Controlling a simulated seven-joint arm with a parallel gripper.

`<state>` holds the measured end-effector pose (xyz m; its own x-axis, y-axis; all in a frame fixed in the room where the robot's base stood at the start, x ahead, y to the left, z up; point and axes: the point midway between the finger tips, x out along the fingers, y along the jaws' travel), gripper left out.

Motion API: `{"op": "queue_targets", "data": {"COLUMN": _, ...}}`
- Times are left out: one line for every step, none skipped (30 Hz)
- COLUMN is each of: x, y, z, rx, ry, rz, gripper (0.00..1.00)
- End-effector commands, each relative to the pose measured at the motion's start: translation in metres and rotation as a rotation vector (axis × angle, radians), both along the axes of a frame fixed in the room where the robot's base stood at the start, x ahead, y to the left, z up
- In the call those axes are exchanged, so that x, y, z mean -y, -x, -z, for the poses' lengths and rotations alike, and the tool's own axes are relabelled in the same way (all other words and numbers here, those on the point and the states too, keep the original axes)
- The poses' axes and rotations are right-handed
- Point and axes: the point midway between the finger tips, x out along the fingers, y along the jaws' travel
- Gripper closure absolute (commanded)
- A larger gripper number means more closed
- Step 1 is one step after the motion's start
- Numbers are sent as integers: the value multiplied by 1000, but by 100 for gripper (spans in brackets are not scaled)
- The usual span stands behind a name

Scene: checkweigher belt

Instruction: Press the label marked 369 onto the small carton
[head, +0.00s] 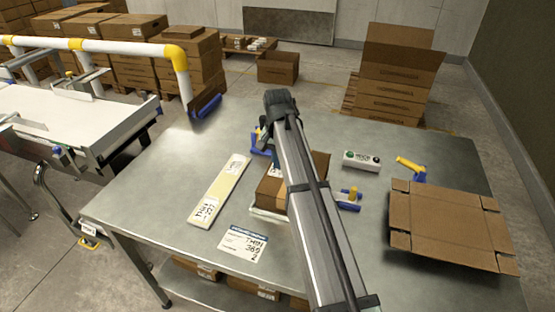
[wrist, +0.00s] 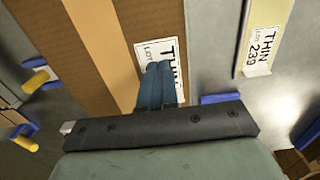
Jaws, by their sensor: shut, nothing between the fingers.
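The small carton (head: 270,189) sits on the steel table, largely hidden behind my arm in the head view. In the wrist view, the carton (wrist: 150,18) shows a tan tape band and a white label (wrist: 143,52) on its surface. The label reads LOT and THIN; its number is hidden by my fingers. My gripper (wrist: 157,70) is shut and empty, its blue fingertips over the label; I cannot tell whether they touch it. A cream strip (head: 222,187) lies left of the carton, with a label reading THIN 239 (wrist: 263,50) on it.
A white card (head: 243,246) printed THIN 369 lies at the front of the table. Blue clamps with yellow knobs (head: 350,198) stand beside the carton. A button box (head: 361,160), a yellow-handled tool (head: 411,169) and an open flat carton (head: 455,225) lie right. A conveyor (head: 75,120) stands left.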

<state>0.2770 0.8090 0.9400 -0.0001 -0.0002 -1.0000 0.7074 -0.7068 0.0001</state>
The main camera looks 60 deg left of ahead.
Motion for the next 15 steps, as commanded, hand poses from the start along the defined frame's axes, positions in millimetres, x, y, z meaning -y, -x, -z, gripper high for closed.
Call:
{"op": "queue_targets", "data": {"x": 0, "y": 0, "z": 1, "rx": 0, "ry": 0, "rz": 0, "gripper": 100}}
{"op": "queue_targets", "data": {"x": 0, "y": 0, "z": 1, "rx": 0, "ry": 0, "rz": 0, "gripper": 100}}
{"op": "queue_targets", "data": {"x": 0, "y": 0, "z": 2, "rx": 0, "ry": 0, "rz": 0, "gripper": 100}}
{"op": "queue_targets", "data": {"x": 0, "y": 0, "z": 2, "rx": 0, "ry": 0, "rz": 0, "gripper": 100}}
{"op": "queue_targets", "data": {"x": 0, "y": 0, "z": 2, "rx": 0, "ry": 0, "rz": 0, "gripper": 100}}
{"op": "queue_targets", "data": {"x": 0, "y": 0, "z": 3, "rx": 0, "ry": 0, "rz": 0, "gripper": 100}}
{"op": "queue_targets", "data": {"x": 0, "y": 0, "z": 3, "rx": 0, "ry": 0, "rz": 0, "gripper": 100}}
{"op": "queue_targets", "data": {"x": 0, "y": 0, "z": 4, "rx": 0, "ry": 0, "rz": 0, "gripper": 100}}
{"op": "queue_targets", "data": {"x": 0, "y": 0, "z": 4, "rx": 0, "ry": 0, "rz": 0, "gripper": 100}}
{"op": "queue_targets", "data": {"x": 0, "y": 0, "z": 4, "rx": 0, "ry": 0, "rz": 0, "gripper": 100}}
{"op": "queue_targets", "data": {"x": 0, "y": 0, "z": 5, "rx": 0, "ry": 0, "rz": 0, "gripper": 100}}
{"op": "queue_targets", "data": {"x": 0, "y": 0, "z": 5, "rx": 0, "ry": 0, "rz": 0, "gripper": 100}}
{"op": "queue_targets", "data": {"x": 0, "y": 0, "z": 6, "rx": 0, "ry": 0, "rz": 0, "gripper": 100}}
{"op": "queue_targets", "data": {"x": 0, "y": 0, "z": 6, "rx": 0, "ry": 0, "rz": 0, "gripper": 100}}
{"op": "queue_targets", "data": {"x": 0, "y": 0, "z": 6, "rx": 0, "ry": 0, "rz": 0, "gripper": 100}}
